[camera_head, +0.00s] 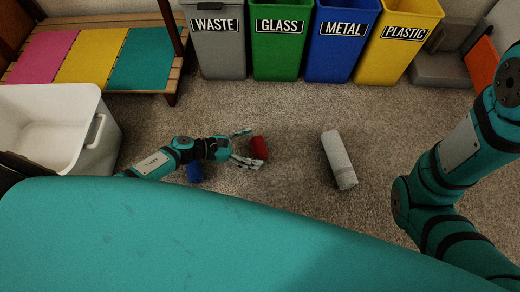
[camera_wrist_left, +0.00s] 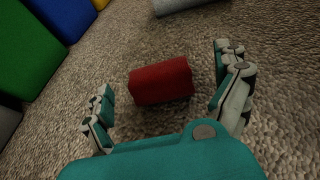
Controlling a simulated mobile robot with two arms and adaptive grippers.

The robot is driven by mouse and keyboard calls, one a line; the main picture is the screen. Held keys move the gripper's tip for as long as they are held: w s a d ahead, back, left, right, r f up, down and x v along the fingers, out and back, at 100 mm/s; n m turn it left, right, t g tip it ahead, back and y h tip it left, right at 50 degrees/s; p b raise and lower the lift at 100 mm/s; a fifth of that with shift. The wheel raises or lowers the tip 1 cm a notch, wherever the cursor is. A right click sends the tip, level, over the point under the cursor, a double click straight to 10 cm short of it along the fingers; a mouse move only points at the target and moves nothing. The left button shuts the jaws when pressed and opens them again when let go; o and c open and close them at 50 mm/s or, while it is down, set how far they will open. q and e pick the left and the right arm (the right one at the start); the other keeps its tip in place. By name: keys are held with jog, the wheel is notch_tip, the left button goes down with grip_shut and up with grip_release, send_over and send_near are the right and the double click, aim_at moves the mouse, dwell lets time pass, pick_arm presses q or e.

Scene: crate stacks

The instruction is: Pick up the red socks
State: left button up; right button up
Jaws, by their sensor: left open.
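The red socks (camera_head: 259,147) are a small red roll lying on the carpet in the head view. In the left wrist view the red socks (camera_wrist_left: 161,82) lie ahead of the palm, between the two spread fingers. My left gripper (camera_head: 243,147) is open, with a finger on either side of the socks' near end. In the left wrist view the left gripper (camera_wrist_left: 168,90) shows a gap on both sides of the socks. No finger is seen touching them. My right arm shows at the right of the head view, but its gripper is out of the picture.
A blue roll (camera_head: 194,172) lies under my left forearm. A grey rolled towel (camera_head: 339,160) lies to the right. A white bin (camera_head: 97,131) stands at left. WASTE (camera_head: 217,52), GLASS (camera_head: 277,55), METAL (camera_head: 338,55) and PLASTIC (camera_head: 396,55) bins line the back. Carpet between is clear.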

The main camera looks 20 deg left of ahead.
aim_at(265, 146)
pick_arm(q)
jog(key=b+x, duration=0.3)
jog(key=x, duration=0.1)
jog(key=shift+w+d+f, duration=0.1)
jog(key=shift+w+f, duration=0.2)
jog(key=shift+f, duration=0.05)
jog(key=shift+w+d, duration=0.2)
jog(key=shift+d, duration=0.1)
jog(key=c, duration=0.9)
jog(key=shift+c, duration=0.2)
